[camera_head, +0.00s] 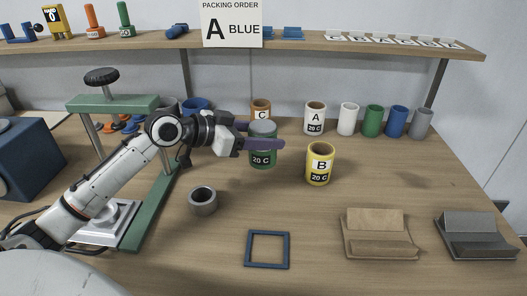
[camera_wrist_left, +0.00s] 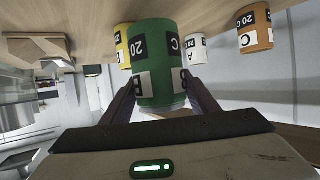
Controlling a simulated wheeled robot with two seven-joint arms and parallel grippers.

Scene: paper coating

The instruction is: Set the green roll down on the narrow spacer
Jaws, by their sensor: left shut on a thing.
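The green roll (camera_head: 262,157), labelled "20 C", is upright between the purple fingers of my left gripper (camera_head: 263,135), which is shut on it. In the left wrist view the green roll (camera_wrist_left: 162,62) fills the middle, with a finger on each side. I cannot tell whether its base touches the table. A short grey hollow ring (camera_head: 203,201) stands on the table in front and left of the roll. A blue square frame (camera_head: 267,249) lies flat near the front. I cannot tell for sure which of these is the narrow spacer. My right gripper is not in view.
A yellow roll B (camera_head: 320,165) stands close right of the green one; orange roll C (camera_head: 261,108) and white roll A (camera_head: 315,117) are behind. A green press frame (camera_head: 150,205) is at left. Brown (camera_head: 379,234) and grey (camera_head: 477,237) holders are front right.

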